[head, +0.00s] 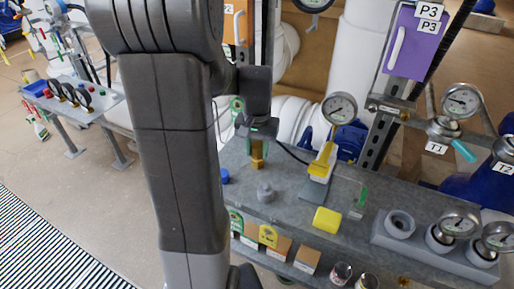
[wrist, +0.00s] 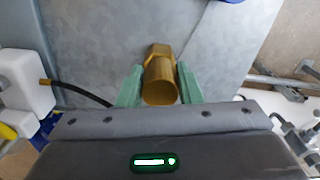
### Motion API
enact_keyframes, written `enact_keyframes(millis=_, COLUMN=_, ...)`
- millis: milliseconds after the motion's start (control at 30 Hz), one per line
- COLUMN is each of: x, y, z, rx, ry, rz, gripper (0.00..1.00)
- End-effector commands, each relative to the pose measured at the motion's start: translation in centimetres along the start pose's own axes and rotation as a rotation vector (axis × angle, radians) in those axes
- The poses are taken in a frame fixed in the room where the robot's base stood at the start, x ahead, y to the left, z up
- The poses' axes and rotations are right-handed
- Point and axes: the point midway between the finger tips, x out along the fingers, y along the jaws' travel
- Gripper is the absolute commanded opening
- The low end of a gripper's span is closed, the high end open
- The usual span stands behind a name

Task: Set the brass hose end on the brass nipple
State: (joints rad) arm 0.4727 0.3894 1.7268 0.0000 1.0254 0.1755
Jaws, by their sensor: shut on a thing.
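My gripper (head: 257,138) points down over the grey bench at the middle of the head view. In the wrist view, its two green fingers (wrist: 160,88) stand on either side of a brass cylinder, the brass hose end (wrist: 160,82), and are shut on it. A wider, faceted brass part (wrist: 159,50) shows beyond the cylinder. In the head view, brass (head: 257,152) shows upright below the gripper, wider at its foot. I cannot tell whether the faceted part is the nipple or belongs to the hose end, nor whether there is a gap.
On the bench (head: 290,205) are a grey knobbed fitting (head: 265,192), a yellow block (head: 327,220), a blue cap (head: 225,176) and a white-and-yellow bottle (head: 322,163). A black hose (wrist: 80,94) runs left of the fingers. Gauges (head: 340,108) and pipes stand at right.

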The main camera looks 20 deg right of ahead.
Motion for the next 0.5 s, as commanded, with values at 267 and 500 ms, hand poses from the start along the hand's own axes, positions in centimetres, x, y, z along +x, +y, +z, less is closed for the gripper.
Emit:
enact_keyframes(millis=267, x=-0.02, y=0.00, z=0.00, rx=0.000, ry=0.000, rz=0.000, gripper=0.16)
enact_keyframes(millis=500, x=-0.01, y=0.00, z=0.00, rx=0.000, ry=0.000, rz=0.000, gripper=0.57)
